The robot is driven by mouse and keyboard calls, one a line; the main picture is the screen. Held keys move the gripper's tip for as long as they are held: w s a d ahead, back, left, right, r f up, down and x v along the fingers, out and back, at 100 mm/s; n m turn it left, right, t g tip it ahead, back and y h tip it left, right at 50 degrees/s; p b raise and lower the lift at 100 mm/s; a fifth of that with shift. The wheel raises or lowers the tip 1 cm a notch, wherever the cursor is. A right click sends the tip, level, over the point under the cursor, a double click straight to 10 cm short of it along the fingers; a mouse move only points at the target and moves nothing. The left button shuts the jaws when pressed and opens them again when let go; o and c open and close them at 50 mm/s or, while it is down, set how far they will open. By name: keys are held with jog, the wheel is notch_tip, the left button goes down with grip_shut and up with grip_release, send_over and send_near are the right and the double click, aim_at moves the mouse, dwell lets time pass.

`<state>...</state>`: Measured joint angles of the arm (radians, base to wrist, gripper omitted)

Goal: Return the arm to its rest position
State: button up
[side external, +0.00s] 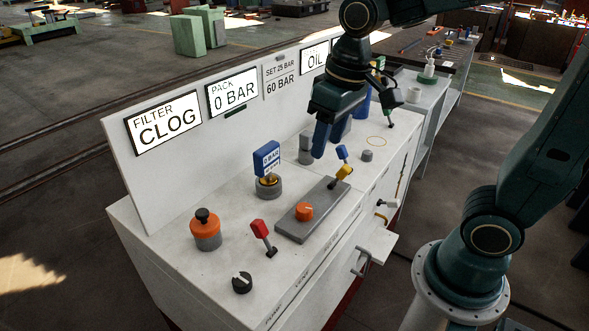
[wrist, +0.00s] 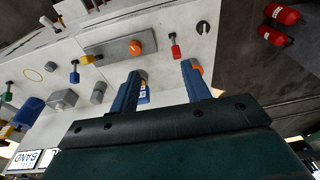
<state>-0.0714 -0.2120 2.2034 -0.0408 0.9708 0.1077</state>
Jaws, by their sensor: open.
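My gripper (wrist: 162,85) shows in the wrist view with its two blue fingers apart and nothing between them. In the side view my gripper (side external: 326,140) hangs above the white console (side external: 215,270), pointing down. My arm reaches in from the upper right.
The panel signs read FILTER CLOG (side external: 163,123), PACK 0 BAR (side external: 232,92) and 60 BAR. An orange-and-black knob (side external: 206,232), a red lever (side external: 262,234), a black dial (side external: 242,283) and a blue 0 BAR tag (side external: 266,158) stand on the console. Two red cylinders (wrist: 281,14) lie beyond it.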

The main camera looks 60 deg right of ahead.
jog(key=s+d+r+t, duration=0.1)
jog(key=s+d+t, duration=0.1)
jog(key=s, duration=0.8)
jog(key=shift+s+d+r+t, duration=0.25)
jog(key=shift+d+r+t, duration=0.15)
jog(key=shift+t, duration=0.4)
